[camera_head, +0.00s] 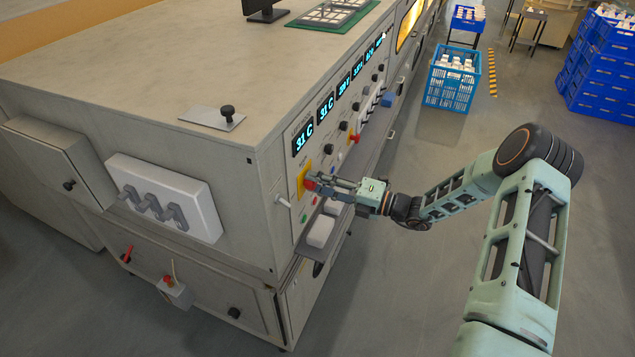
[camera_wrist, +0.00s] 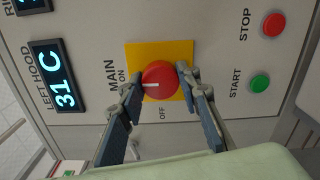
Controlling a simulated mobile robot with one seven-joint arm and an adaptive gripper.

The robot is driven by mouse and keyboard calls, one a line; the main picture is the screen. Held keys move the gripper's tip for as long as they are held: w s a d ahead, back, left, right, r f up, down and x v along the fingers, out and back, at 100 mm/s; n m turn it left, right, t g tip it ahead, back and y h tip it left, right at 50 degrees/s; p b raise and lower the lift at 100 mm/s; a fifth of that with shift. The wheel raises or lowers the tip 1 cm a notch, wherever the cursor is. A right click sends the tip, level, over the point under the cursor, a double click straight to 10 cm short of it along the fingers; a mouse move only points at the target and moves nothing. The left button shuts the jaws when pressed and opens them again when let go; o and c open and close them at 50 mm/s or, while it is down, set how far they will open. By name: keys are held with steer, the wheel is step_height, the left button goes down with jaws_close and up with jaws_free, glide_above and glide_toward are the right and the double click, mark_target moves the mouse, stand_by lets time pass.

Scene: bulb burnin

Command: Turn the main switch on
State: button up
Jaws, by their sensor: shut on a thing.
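The main switch is a round red knob (camera_wrist: 160,80) on a yellow plate (camera_wrist: 137,52) in the wrist view. Its white mark points to the left of the picture, toward the printed "ON"; "OFF" is printed below the knob. My gripper (camera_wrist: 157,82) has one finger on each side of the knob and is shut on it. In the head view my gripper (camera_head: 315,183) reaches the yellow plate (camera_head: 303,178) at the near end of the machine's control panel, and its fingers partly cover the red knob.
A green START button (camera_wrist: 260,83) and a red STOP button (camera_wrist: 274,24) sit right of the knob in the wrist view. The "LEFT HOOD" display (camera_wrist: 59,75) reads 31 C. A ledge with a white block (camera_head: 320,231) lies below my gripper. Blue crates (camera_head: 452,85) stand farther back.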

steer(key=o, duration=1.1)
steer(key=v, duration=1.2)
